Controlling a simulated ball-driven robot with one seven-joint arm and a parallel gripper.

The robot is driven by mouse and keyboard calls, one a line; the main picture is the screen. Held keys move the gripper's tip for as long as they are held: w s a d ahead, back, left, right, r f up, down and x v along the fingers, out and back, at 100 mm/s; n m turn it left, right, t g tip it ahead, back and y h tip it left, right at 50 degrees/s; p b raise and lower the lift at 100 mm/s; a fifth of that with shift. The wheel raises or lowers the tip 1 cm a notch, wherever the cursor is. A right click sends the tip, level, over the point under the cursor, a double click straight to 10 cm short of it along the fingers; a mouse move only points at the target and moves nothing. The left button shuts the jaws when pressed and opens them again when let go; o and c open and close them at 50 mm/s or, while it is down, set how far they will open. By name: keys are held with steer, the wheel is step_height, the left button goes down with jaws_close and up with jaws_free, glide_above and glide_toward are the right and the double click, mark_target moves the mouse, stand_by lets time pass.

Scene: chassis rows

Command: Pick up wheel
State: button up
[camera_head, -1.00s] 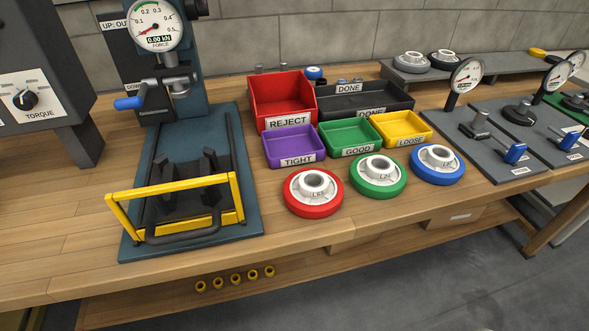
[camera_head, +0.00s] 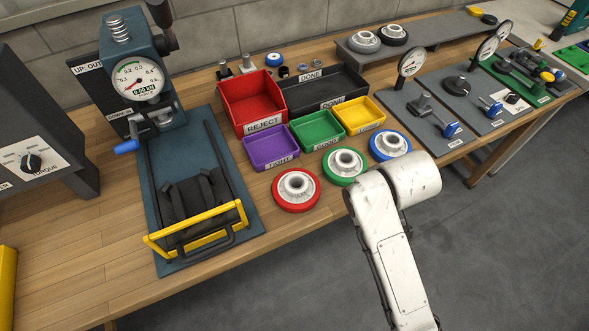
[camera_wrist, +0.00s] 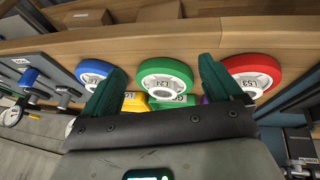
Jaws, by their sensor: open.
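Three wheels with white hubs stand in a row along the front of the bench: a red wheel (camera_head: 296,191), a green wheel (camera_head: 344,166) and a blue wheel (camera_head: 390,146). In the wrist view, the green wheel (camera_wrist: 166,76) is in the middle, between and beyond my fingers. The blue wheel (camera_wrist: 96,70) is at left and the red wheel (camera_wrist: 252,70) at right. My gripper (camera_wrist: 160,66) is open, with nothing seen between its teal fingers. In the head view, my white arm slightly overlaps the green wheel's right edge, and the gripper itself is not visible.
Behind the wheels are purple (camera_head: 271,148), green (camera_head: 317,130) and yellow (camera_head: 359,115) bins, with a red bin (camera_head: 252,101) and black tray (camera_head: 324,89) beyond. A press (camera_head: 150,90) with a yellow guard (camera_head: 196,228) stands left; gauge fixtures (camera_head: 433,122) stand right.

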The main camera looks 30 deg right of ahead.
steer(key=w+r, duration=0.4)
steer(key=w, duration=0.2)
step_height(320, 180, up, 3)
steer(key=n+g+y, duration=0.2)
steer(key=g, duration=0.2)
glide_above(296, 180)
steer(key=s, duration=0.2)
steer(key=shift+w+a+f, duration=0.15)
steer(key=shift+f, duration=2.5)
steer(key=shift+w+a+f, duration=0.1)
steer(key=shift+a+f, duration=0.05)
steer(key=shift+f, duration=2.45)
steer(key=shift+c, duration=0.2)
steer(key=c, duration=1.4)
steer(key=shift+r, duration=0.1)
